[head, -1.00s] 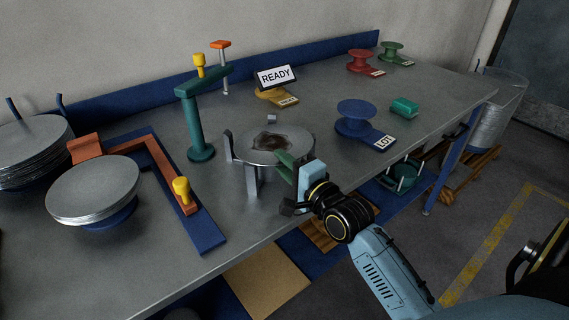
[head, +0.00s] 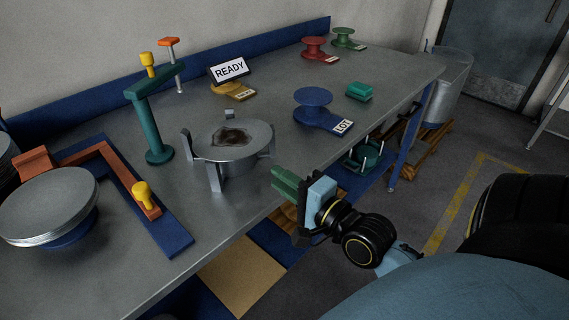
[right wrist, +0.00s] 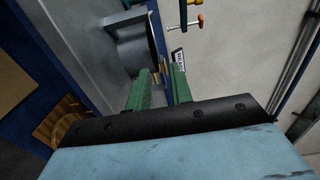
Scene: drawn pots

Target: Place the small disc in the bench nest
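A round grey metal disc (head: 236,133) with a dark brown stain on its top lies level in the bench nest, a round holder with upright grey posts (head: 215,178) near the bench's front edge. My right gripper (head: 281,181) is just right of and in front of the nest, apart from it. In the right wrist view its green fingers (right wrist: 162,80) stand apart with nothing between them, and the nest's grey side (right wrist: 126,48) shows beyond them. My left gripper is not in view.
A stack of larger metal discs (head: 48,207) sits on a blue stand beside an orange bracket (head: 115,168). A READY sign (head: 229,69), a blue spool-shaped stand (head: 313,101) and a green block (head: 360,91) stand farther back.

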